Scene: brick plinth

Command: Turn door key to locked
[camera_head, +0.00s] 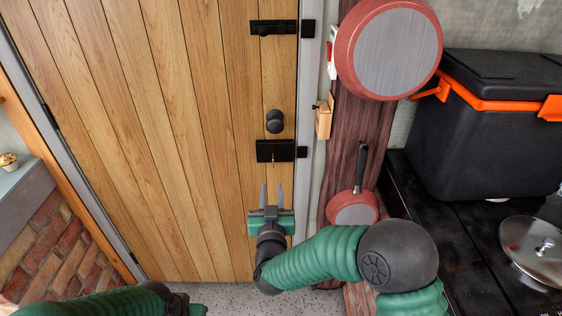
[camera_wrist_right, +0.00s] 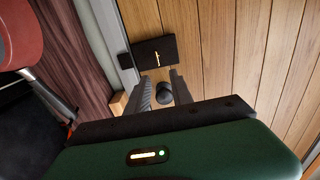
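The wooden door (camera_head: 190,120) fills the left of the head view. A black lock plate (camera_head: 268,151) sits near its right edge, below a round black knob (camera_head: 275,121). A small brass key (camera_head: 274,159) shows at the plate; it also appears upright in the wrist view (camera_wrist_right: 157,58). My right gripper (camera_head: 273,187) is open and empty, its two fingers apart below the lock plate and pointing up toward it. In the wrist view, the knob (camera_wrist_right: 164,94) shows between the fingers, beyond them. Only part of my left arm shows at the bottom left; its fingers are out of frame.
A second black latch (camera_head: 273,28) is higher on the door. Red pans (camera_head: 352,208) hang on the dark post right of the frame. A black cooler (camera_head: 490,120) with orange handles and a glass lid (camera_head: 535,250) stand on the right counter.

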